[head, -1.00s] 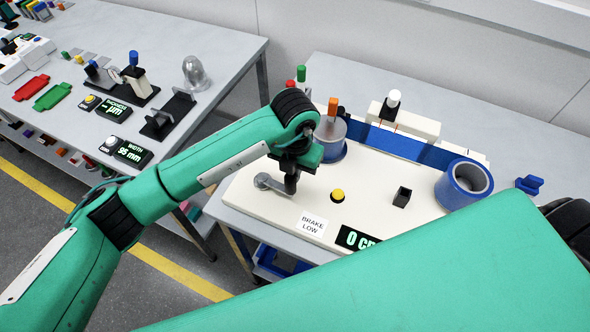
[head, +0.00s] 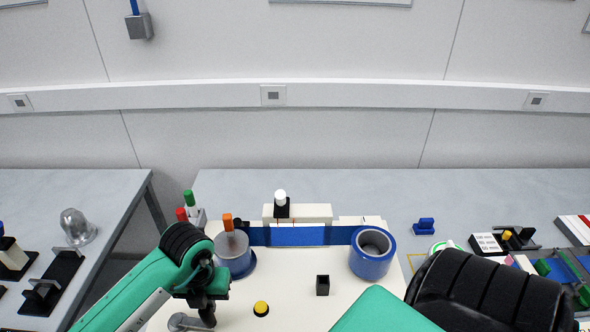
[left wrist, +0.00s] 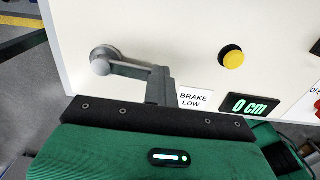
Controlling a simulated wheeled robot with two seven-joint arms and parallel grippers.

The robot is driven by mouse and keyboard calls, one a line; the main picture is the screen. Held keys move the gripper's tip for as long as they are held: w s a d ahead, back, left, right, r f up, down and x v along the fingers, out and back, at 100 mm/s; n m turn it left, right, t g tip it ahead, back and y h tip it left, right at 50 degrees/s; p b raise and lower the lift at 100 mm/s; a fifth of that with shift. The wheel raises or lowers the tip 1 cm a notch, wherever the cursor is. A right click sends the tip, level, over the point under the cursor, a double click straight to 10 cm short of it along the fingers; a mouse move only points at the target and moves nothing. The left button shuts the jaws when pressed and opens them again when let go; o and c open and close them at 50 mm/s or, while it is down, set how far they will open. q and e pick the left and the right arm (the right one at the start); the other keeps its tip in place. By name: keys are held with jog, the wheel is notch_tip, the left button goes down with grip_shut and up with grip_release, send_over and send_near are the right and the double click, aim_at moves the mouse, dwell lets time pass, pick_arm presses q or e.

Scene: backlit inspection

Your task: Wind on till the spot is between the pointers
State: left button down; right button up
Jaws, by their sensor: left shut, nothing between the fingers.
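A blue strip (head: 298,236) runs from the left reel (head: 233,252) with an orange peg to the blue roll (head: 373,253). My left gripper (head: 208,318) points down beside the crank arm. Its fingers (left wrist: 160,86) are shut and empty; I cannot tell whether they touch the crank. My right gripper is out of view.
The cream machine top (head: 290,285) carries a yellow button (head: 261,308), a small black box (head: 322,285) and a white-topped post (head: 281,203). The display (left wrist: 250,106) reads 0 cm beside a "BRAKE LOW" label (left wrist: 195,100). A second bench (head: 120,190) stands left across a gap.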

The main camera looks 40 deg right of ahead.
pick_arm(q)
jog(key=shift+s+a, duration=0.4)
jog(key=shift+a, duration=0.15)
jog(key=shift+s+a, duration=0.25)
jog(key=shift+a, duration=0.35)
jog(key=shift+s+a, duration=0.2)
jog(key=shift+a, duration=0.5)
